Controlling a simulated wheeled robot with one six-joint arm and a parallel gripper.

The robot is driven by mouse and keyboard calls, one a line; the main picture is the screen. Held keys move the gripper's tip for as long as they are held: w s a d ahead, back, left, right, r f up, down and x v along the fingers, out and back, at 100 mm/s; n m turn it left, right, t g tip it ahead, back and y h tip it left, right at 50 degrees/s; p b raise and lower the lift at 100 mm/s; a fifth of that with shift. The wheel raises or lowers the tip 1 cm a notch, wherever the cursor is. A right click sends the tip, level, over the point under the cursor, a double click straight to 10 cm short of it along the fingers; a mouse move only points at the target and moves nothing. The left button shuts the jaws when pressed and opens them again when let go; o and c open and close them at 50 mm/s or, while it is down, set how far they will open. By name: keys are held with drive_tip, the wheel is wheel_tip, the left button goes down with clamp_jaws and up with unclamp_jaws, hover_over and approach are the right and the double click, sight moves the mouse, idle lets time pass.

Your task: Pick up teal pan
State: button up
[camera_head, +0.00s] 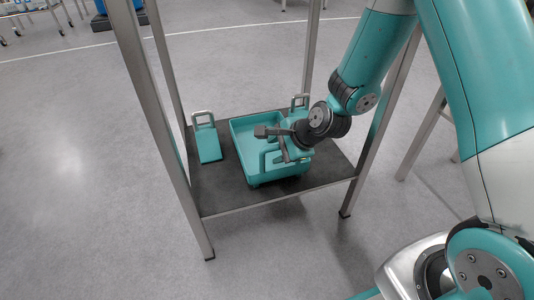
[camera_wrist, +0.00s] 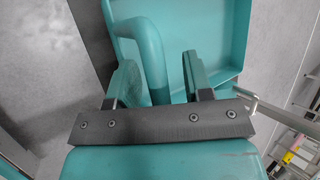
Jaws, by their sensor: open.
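The teal pan (camera_head: 240,137) is a shallow rectangular tray with raised walls, resting on a dark shelf. In the wrist view, part of the pan (camera_wrist: 212,38) fills the upper middle and right. A curved teal handle (camera_wrist: 149,42) rises beside it and passes between my fingers. My gripper (camera_head: 272,142) is over the pan in the head view, covering part of its right side. In the wrist view my gripper (camera_wrist: 160,78) is open, with one finger on each side of the handle. I cannot tell whether either finger touches it.
The dark shelf (camera_head: 222,193) sits between metal posts (camera_head: 160,115), which stand close around my arm. A teal piece with a grey handle (camera_head: 207,142) is left of the pan. Another grey handle (camera_head: 299,100) shows behind it. Open grey floor (camera_head: 80,190) lies left.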

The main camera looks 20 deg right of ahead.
clamp_jaws()
drive_tip(key=shift+r, duration=0.15)
